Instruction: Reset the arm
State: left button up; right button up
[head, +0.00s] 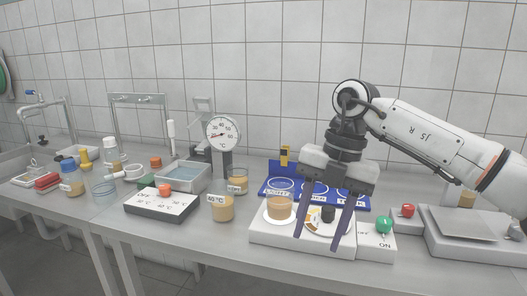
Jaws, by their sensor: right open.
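My right arm (430,132) comes in from the right. Its gripper (321,244) points down over the white board (270,235) at the front of the bench. The two dark fingers are apart, with nothing held between them. Behind the fingers, a round dial with a dark knob (328,214) is partly hidden. A tan-filled cup (280,208) stands on a white disc to the left of the fingers, apart from them. My left gripper does not show.
A blue rack (272,196) stands behind the board. A box with a green knob (384,225) and a steel-topped scale (470,222) are at right. A labelled jar (222,207), a dial thermometer (222,132), a water bath (183,176) and a control panel (160,203) stand left.

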jog(key=s+a+f+n+g+y, duration=0.1)
jog(key=s+a+f+g+y, duration=0.2)
jog(key=a, duration=0.5)
jog(key=s+a+f+n+y, duration=0.25)
jog(key=s+a+y, duration=0.2)
jog(key=a, duration=0.35)
jog(key=s+a+r+m+t+y, duration=0.25)
jog(key=a+m+y, duration=0.4)
jog(key=y, duration=0.45)
jog(key=w+d+f+m+t+h, duration=0.2)
jog(key=w+d+f+m+t, duration=0.3)
jog(key=m+t, duration=0.8)
jog(key=s+d+f+m+t+h, duration=0.1)
jog(key=d+f+m+t+h, duration=0.3)
jog(key=d+f+m+h, duration=0.7)
jog(key=s+d+f+g+h, duration=0.1)
jog(key=s+d+f+g, duration=0.1)
jog(key=s+d+f, duration=0.2)
jog(key=s+d+f+m+g+h, duration=0.1)
jog(key=s+d+f, duration=0.3)
jog(key=s+f, duration=0.5)
jog(key=s+d+f+m+g+h, duration=0.1)
jog(key=s+d+f+g+h, duration=0.2)
jog(key=s+f, duration=0.3)
notch_tip(320, 180, down, 2)
jog(key=shift+s+d+f+g, duration=0.15)
jog(key=shift+d+f+g, duration=0.1)
jog(key=shift+d+g, duration=0.3)
